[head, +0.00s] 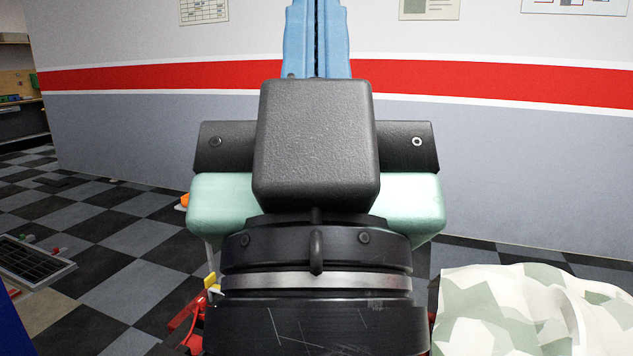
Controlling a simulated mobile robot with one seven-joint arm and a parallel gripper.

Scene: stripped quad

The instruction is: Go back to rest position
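My gripper (317,38) points up and away in the middle of the head view, seen from behind. Its two blue fingers stand side by side with only a thin dark line between them, and nothing shows held between them.
A camouflage-patterned cover (520,312) is at lower right. Red parts (187,318) lie at lower left. A dark grate (32,260) is on the checkered floor. A striped wall (130,115) closes the back.

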